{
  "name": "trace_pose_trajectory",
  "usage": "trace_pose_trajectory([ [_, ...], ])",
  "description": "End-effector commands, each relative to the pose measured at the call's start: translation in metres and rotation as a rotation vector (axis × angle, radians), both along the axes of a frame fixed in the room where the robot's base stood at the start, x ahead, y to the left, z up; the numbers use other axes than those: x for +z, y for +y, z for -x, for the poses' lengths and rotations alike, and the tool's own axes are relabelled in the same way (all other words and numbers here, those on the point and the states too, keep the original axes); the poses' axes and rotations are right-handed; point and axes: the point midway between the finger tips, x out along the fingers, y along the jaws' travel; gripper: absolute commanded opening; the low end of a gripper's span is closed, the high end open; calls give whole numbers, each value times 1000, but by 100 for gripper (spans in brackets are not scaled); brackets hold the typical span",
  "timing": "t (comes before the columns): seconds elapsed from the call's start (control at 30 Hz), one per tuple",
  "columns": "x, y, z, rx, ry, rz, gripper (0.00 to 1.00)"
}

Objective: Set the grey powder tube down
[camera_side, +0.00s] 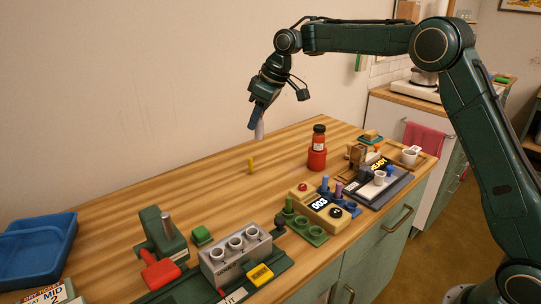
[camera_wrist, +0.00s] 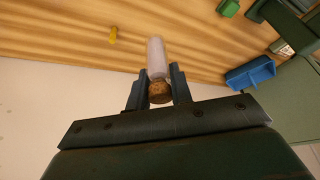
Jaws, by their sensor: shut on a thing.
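The grey powder tube (camera_side: 259,129) is pale and translucent, and my gripper (camera_side: 256,118) is shut on it, holding it above the back part of the wooden table (camera_side: 110,213). In the wrist view the tube (camera_wrist: 156,56) stands out between the two fingers of my gripper (camera_wrist: 158,90), with a brown cork-like end (camera_wrist: 159,92) close to the jaws. In the side view the tube points down, slightly tilted, and its lower end is clear of the tabletop. The jaws hide part of the tube.
A small yellow peg (camera_side: 251,165) stands on bare wood below the tube. A grey block with several cups (camera_side: 236,257), a green rack (camera_side: 305,229) and a yellow device (camera_side: 322,207) stand in front. A blue tray (camera_side: 40,250) is at left.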

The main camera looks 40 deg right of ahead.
Motion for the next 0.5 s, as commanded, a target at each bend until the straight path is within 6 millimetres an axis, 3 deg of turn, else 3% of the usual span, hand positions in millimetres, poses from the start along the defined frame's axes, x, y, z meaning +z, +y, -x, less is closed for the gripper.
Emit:
trace_pose_trajectory([
  [0.13,0,12,6,19,0,2,0],
  [0.37,-3,14,6,21,1,2,0],
  [0.5,-16,14,6,20,3,0,0],
])
